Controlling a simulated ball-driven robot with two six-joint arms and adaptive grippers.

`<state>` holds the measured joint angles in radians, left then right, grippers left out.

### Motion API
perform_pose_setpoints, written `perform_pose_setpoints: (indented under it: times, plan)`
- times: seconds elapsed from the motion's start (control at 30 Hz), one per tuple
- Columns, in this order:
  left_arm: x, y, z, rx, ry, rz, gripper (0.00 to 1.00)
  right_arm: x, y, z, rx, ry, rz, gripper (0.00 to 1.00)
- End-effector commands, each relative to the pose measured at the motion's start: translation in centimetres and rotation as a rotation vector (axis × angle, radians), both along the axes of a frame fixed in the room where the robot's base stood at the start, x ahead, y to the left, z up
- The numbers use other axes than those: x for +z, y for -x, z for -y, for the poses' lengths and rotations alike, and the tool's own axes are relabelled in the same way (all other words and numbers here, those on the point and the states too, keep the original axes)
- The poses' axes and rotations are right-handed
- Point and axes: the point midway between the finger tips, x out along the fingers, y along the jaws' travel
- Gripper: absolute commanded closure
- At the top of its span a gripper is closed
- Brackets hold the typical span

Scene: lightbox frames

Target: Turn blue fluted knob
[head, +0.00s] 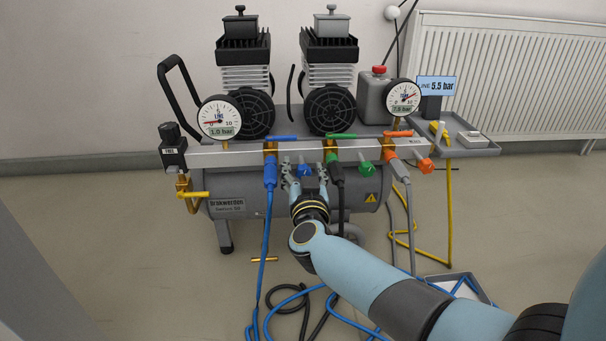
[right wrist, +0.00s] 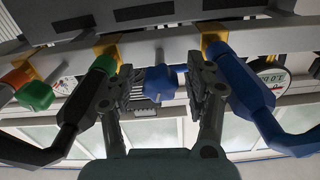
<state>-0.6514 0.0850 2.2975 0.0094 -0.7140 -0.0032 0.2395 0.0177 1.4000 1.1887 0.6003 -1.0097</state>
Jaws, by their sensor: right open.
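The blue fluted knob (head: 305,169) sits on the front of the grey manifold bar, between the blue hose fitting and the green-handled valve. My right gripper (head: 305,177) is open in front of it, one finger on each side. In the right wrist view the blue knob (right wrist: 161,82) shows between the two spread fingers of my right gripper (right wrist: 158,88). A gap shows between the knob and each finger there. My left gripper is not in view.
Close beside the fingers are a blue hose fitting (head: 270,172) and a black hose (head: 337,175). A green knob (head: 367,169) and an orange knob (head: 426,165) are farther right. Gauges (head: 219,118) stand above the bar. Hoses lie on the floor.

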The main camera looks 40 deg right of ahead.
Motion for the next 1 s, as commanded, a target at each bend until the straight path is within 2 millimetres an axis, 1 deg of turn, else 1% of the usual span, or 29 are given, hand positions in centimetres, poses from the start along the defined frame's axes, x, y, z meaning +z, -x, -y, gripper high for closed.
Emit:
perform_pose_setpoints:
  times: [0.27, 0.37, 0.6, 0.7, 1.0]
  plan:
    - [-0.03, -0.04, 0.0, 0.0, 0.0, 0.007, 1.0, 0.05, -0.16, 0.09, 0.0, 0.0, 0.0, 0.46]
    - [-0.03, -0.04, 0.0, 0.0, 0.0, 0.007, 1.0, 0.04, -0.14, 0.09, 0.0, 0.0, 0.0, 0.58]
    - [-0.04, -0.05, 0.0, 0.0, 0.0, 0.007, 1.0, 0.03, -0.13, 0.08, 0.0, 0.0, 0.0, 0.89]
    - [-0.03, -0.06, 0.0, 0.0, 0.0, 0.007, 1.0, 0.02, -0.12, 0.07, 0.0, 0.0, 0.0, 1.0]
    - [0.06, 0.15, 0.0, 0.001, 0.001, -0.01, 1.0, 0.07, -0.12, 0.07, 0.0, -0.027, 0.017, 1.0]
